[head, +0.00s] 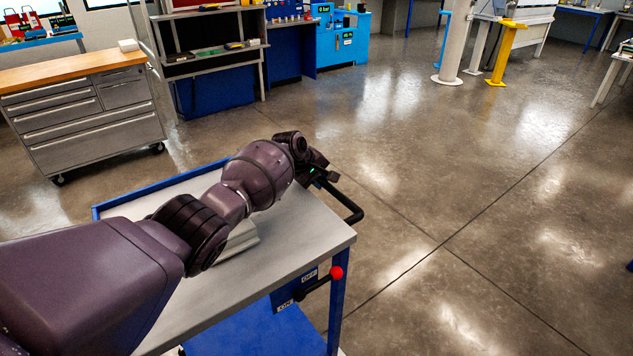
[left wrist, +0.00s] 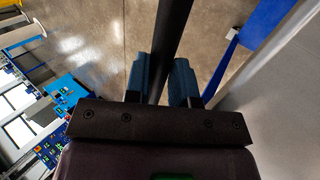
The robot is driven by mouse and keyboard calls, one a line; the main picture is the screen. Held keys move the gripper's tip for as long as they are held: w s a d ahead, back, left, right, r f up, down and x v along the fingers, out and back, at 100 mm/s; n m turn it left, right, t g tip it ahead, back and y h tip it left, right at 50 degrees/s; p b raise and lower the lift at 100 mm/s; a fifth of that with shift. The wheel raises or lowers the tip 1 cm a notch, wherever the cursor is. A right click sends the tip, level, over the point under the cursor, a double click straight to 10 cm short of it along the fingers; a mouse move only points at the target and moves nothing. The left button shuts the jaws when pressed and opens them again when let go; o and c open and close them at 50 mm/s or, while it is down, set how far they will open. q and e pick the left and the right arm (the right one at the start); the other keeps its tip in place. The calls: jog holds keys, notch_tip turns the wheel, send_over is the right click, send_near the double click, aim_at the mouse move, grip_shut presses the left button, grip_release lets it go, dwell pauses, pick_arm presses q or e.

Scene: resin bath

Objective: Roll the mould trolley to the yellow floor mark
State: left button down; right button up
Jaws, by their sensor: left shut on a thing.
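The mould trolley (head: 310,236), with a grey top, blue frame and blue lower shelf, stands in front of me. A grey block, perhaps a mould, lies on its top, partly hidden by my left arm. My left gripper (head: 322,177) is at the trolley's far right edge, shut on its black push handle (head: 347,207). In the left wrist view the handle (left wrist: 172,40) runs between the two fingers (left wrist: 160,85). A lever with a red knob (head: 336,272) sits on the trolley's side by ON and OFF labels. No yellow floor mark shows. My right gripper is out of view.
A grey drawer cabinet (head: 85,110) with a wooden top stands behind the trolley at left. Dark shelving (head: 210,50) and a blue bench (head: 340,40) are at the back. A white column (head: 453,45) and yellow post (head: 506,50) stand back right. The concrete floor at right is clear.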

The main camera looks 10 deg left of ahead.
pick_arm(q)
jog(key=shift+r, duration=0.1)
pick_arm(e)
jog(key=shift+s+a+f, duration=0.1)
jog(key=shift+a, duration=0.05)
pick_arm(q)
jog(key=c, duration=1)
grip_release()
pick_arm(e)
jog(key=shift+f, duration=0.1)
pick_arm(q)
jog(key=shift+o, duration=0.2)
jog(key=shift+s+a+r+p, duration=0.1)
jog(key=shift+a+r+p, duration=0.1)
jog(key=shift+r+p, duration=0.15)
jog(key=p+v, duration=0.4)
jog(key=v, duration=0.5)
jog(key=shift+r, duration=0.15)
jog(key=shift+s+a+r+p, duration=0.15)
jog(key=shift+s+r+p, duration=0.1)
jog(key=shift+p, duration=0.15)
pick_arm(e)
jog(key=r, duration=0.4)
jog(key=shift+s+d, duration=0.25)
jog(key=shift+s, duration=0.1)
pick_arm(q)
jog(key=shift+f, duration=0.1)
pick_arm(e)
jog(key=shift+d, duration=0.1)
